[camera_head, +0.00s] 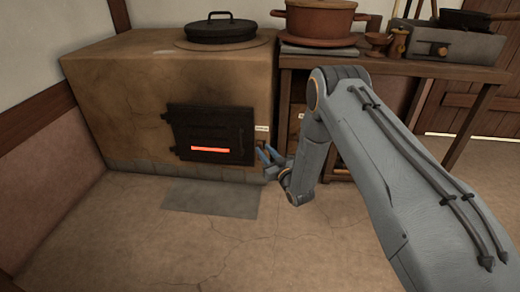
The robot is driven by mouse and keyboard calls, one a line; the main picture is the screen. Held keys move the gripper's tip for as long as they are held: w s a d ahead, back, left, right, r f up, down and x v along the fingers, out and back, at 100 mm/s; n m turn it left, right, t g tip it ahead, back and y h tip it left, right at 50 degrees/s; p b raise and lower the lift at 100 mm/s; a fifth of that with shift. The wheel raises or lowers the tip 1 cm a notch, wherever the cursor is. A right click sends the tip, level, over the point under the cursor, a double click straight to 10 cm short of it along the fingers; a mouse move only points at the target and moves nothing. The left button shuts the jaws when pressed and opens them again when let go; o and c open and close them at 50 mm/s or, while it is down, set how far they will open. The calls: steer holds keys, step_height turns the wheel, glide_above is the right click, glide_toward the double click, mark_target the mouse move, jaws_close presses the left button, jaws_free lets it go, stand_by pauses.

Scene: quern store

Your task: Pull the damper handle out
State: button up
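A tan plastered stove (105,110) stands at the left. Its black door (212,125) is shut, with a glowing orange slot (210,150) low in it. I cannot make out a damper handle clearly. A small pale label (262,128) is at the stove's right front edge, and what lies just below it is dark and too small to tell. My gripper (264,149), with blue fingers, is just below this label, near the stove's lower right front corner. The two fingers appear spread apart with a gap. I cannot tell whether they touch anything.
A lidded black pan (220,28) sits on the stove top. A wooden table (410,67) at the right holds a terracotta pot (318,22) and a grey box (455,45). A grey mat (210,198) lies before the stove. The floor in front is clear.

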mark_target(261, 147)
steer(key=shift+b+x, duration=0.9)
steer(key=shift+x, duration=1.45)
jaws_close()
